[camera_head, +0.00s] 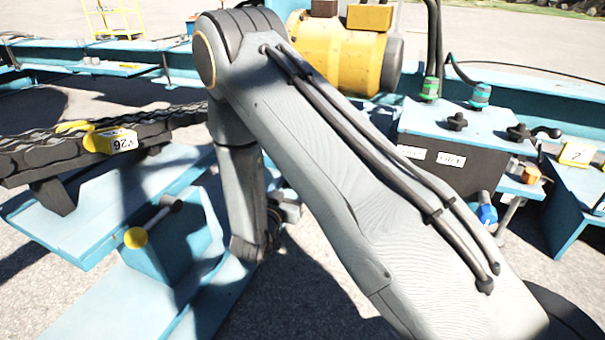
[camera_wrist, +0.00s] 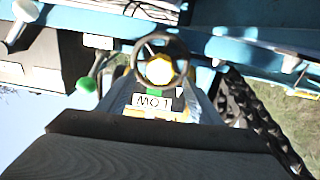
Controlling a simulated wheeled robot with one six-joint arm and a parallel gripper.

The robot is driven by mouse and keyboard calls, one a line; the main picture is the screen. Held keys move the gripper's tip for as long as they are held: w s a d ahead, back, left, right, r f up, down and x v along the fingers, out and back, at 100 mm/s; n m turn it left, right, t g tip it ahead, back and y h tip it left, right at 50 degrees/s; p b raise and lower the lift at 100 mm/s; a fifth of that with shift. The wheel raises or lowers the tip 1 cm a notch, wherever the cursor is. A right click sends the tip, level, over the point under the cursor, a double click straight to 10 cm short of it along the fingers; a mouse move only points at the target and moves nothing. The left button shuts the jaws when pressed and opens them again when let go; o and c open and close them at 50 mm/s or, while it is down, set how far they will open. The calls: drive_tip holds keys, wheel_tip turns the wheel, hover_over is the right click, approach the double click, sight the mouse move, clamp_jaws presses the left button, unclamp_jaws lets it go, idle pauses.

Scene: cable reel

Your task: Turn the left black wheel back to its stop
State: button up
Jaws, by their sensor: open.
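Two small black knob-like wheels sit on a blue-topped dark box in the head view: the left one (camera_head: 457,121) and a right one (camera_head: 519,132) by a black lever. The wrist view shows a round dark handwheel (camera_wrist: 160,62) with spokes and a yellow hub, beside a white label (camera_wrist: 152,103). I cannot tell whether it matches either head-view wheel. My gripper (camera_head: 285,208) is mostly hidden behind my arm in the head view. A dark part, likely of my gripper, fills the bottom of the wrist view. I see nothing held and no contact with the handwheel.
A yellow motor-like drum (camera_head: 335,52) stands behind my arm. A dark chain track (camera_head: 60,155) with a yellow tag lies left, above blue steel frames. In the wrist view, a chain (camera_wrist: 255,115) runs right of the handwheel.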

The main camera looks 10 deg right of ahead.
drive_tip(key=b+x, duration=0.3)
drive_tip(key=x, duration=0.3)
drive_tip(key=shift+w+d, duration=0.15)
drive_tip(key=shift+w, duration=0.05)
drive_tip(key=c, duration=1.5)
drive_tip(key=shift+o, duration=0.2)
drive_tip(key=shift+d+p, duration=0.1)
drive_tip(key=shift+p, duration=0.25)
